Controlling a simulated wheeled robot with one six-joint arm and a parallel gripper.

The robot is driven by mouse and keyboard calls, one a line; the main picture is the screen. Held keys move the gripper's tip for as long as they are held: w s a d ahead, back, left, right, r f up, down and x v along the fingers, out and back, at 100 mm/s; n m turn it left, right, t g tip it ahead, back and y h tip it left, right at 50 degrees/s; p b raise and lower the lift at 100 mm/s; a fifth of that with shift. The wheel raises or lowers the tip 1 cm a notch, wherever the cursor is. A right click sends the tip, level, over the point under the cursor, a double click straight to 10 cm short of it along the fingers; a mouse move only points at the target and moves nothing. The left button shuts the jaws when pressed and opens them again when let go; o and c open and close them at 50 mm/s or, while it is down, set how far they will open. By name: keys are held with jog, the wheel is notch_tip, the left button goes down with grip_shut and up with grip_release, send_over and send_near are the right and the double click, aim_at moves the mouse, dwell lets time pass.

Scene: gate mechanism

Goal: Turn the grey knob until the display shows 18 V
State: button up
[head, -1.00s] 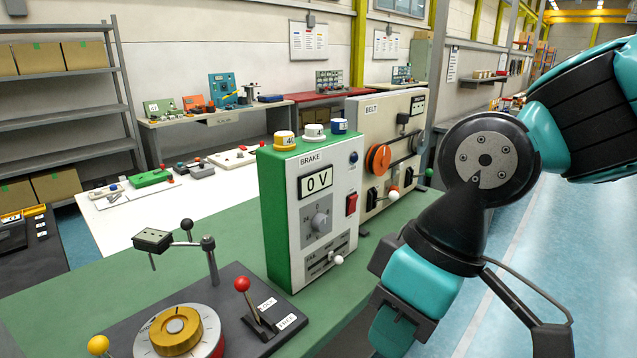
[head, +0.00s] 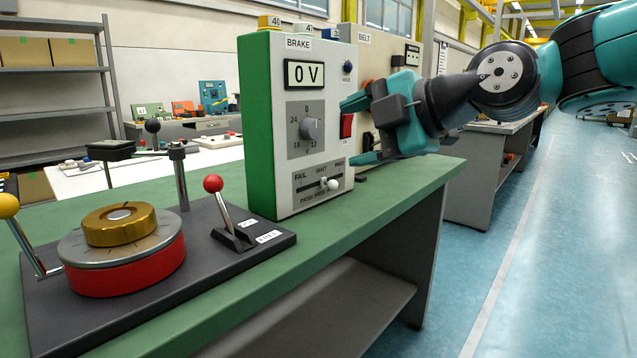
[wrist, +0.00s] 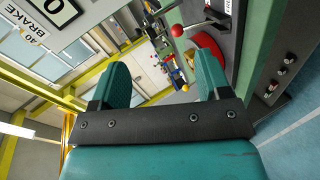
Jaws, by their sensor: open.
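The grey knob (head: 311,129) sits on a grey dial plate on the white front of the BRAKE box (head: 335,100). Marks 0, 12, 18 and 24 show around it; its pointer is too small to read. The display (head: 304,74) above it reads 0 V. My gripper (head: 357,131) is open and empty, to the right of the knob at about its height, with its fingers pointing left. It is apart from the knob. In the wrist view, the two teal fingers (wrist: 161,80) stand wide apart with nothing between them, and I cannot make out the knob there.
A red switch (head: 347,125) and a white-tipped slider (head: 332,184) are on the same panel, close to my fingers. A red-balled lever (head: 213,184) stands in front of the box at left. The BELT box (head: 380,60) is behind my gripper. The aisle at right is clear.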

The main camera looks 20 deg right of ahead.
jog(key=w+d+f+n+t+b, duration=0.3)
jog(key=d+n+t+b, duration=0.25)
jog(key=b, duration=0.35)
jog(key=n, duration=0.2)
send_near(316, 129)
jog(key=x, duration=0.9)
jog(key=shift+w, duration=0.15)
jog(key=shift+h, duration=0.3)
jog(key=c, duration=0.9)
